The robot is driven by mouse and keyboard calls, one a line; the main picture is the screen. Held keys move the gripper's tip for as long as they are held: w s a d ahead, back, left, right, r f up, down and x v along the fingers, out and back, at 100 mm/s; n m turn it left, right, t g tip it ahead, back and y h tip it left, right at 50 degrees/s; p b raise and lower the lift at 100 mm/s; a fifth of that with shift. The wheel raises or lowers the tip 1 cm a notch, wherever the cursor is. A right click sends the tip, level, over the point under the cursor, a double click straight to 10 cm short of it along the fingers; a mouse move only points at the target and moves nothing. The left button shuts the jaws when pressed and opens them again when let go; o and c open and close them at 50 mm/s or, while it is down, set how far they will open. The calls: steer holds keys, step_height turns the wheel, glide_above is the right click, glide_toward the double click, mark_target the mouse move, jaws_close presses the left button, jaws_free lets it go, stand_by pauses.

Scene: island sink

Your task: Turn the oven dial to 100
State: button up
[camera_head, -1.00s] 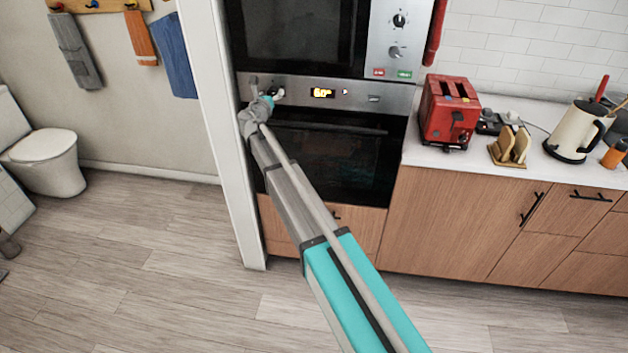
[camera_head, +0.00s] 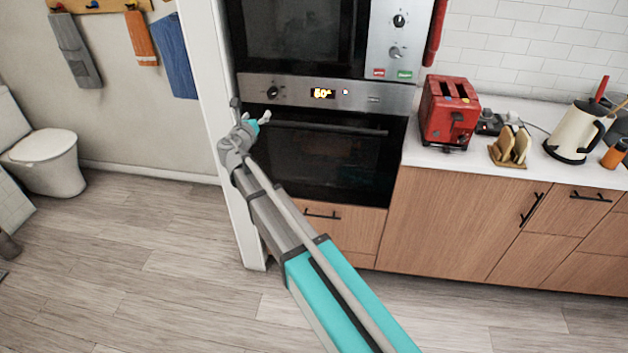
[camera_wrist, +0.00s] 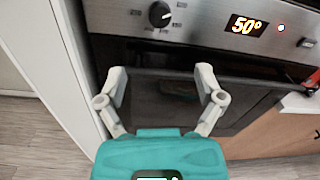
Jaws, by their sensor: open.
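The oven dial (camera_head: 272,92) is a round black knob at the left of the oven's steel panel. It also shows in the wrist view (camera_wrist: 160,14), with small markings around it. The oven display (camera_head: 323,94) is lit and reads 50° in the wrist view (camera_wrist: 246,25). My gripper (camera_head: 259,117) is open and empty, below the dial and apart from it. In the wrist view its two fingers (camera_wrist: 160,82) are spread in front of the dark oven door (camera_wrist: 165,100). Nothing hides the dial in either view.
A white wall edge (camera_head: 222,130) stands close on the left of my gripper. The oven handle (camera_head: 320,128) runs across the door top. A microwave (camera_head: 300,35) sits above. A red toaster (camera_head: 447,112) stands on the counter at right. The floor in front is clear.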

steer(key=s+d+f+m+g+h+b, duration=0.1)
steer(key=s+d+f+m+g+b, duration=0.2)
steer(key=d+f+m+b, duration=0.3)
steer(key=s+d+f+m+g+h+b, duration=0.1)
steer(key=s+d+f+m+g+b, duration=0.2)
steer(key=d+f+m+b, duration=0.4)
steer(key=shift+s+d+f+m+g, duration=0.45)
steer(key=shift+d+f, duration=1.45)
steer(key=shift+f, duration=2.25)
steer(key=s+d+m+g+y+p, duration=0.3)
steer(key=s+d+m+g+p, duration=0.1)
steer(key=s+m, duration=0.6)
steer(key=s+d+m+g+y+p, duration=0.4)
steer(key=s+m, duration=0.7)
steer(key=s, duration=0.4)
steer(key=d+g+p, duration=0.1)
steer(key=g+p, duration=0.1)
steer(key=p, duration=0.1)
steer(key=shift+s+d+r+y+p, duration=0.2)
steer(key=shift+s+r+y+p, duration=0.1)
steer(key=shift+s+r+p, duration=0.1)
